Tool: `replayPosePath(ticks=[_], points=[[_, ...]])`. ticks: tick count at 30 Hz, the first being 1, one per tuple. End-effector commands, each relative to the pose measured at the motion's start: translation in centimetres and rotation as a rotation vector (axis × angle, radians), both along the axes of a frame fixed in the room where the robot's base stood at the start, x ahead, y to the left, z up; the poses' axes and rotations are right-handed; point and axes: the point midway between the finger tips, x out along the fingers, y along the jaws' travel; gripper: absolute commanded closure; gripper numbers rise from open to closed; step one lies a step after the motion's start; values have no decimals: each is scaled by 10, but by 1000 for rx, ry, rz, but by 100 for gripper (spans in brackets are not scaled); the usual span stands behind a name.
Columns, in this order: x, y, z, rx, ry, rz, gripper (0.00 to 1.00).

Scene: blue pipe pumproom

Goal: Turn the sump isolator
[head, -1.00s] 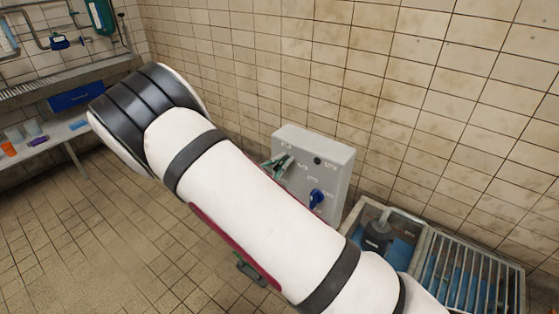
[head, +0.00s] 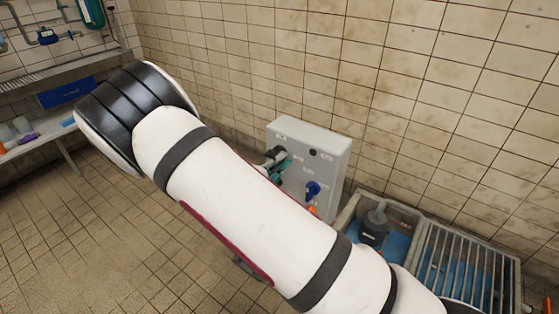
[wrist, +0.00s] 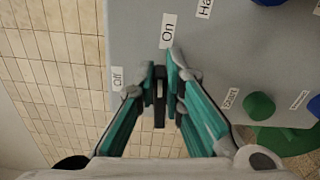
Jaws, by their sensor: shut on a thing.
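The grey control box (head: 332,150) stands against the tiled wall in the head view. My gripper (wrist: 160,80) has teal fingers, shut on a dark, narrow handle (wrist: 160,108) on the box's face, which I take as the sump isolator. In the wrist view, an "On" label sits just beyond the fingertips and an "Off" label to their left. The handle lies lengthwise in that picture, in line with the fingers and near "On". In the head view my gripper (head: 276,160) shows at the box's front, partly hidden by my arm.
A blue knob (head: 312,189) is on the box's lower right, with an orange part below it. The wrist view shows a green button (wrist: 258,105) to the right. A sump pit (head: 400,245) with a pump and grating lies right. Open tiled floor (head: 110,240) is left.

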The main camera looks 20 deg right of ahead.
Motion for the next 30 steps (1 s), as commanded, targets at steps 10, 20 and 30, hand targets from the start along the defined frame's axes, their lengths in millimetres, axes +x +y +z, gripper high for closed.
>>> replayPosePath(ticks=[10, 20, 30], points=[[0, 1, -5, 74, -97, 1, 100], [-1, 1, -5, 86, -112, 1, 100], [-1, 0, -5, 85, -112, 0, 70]])
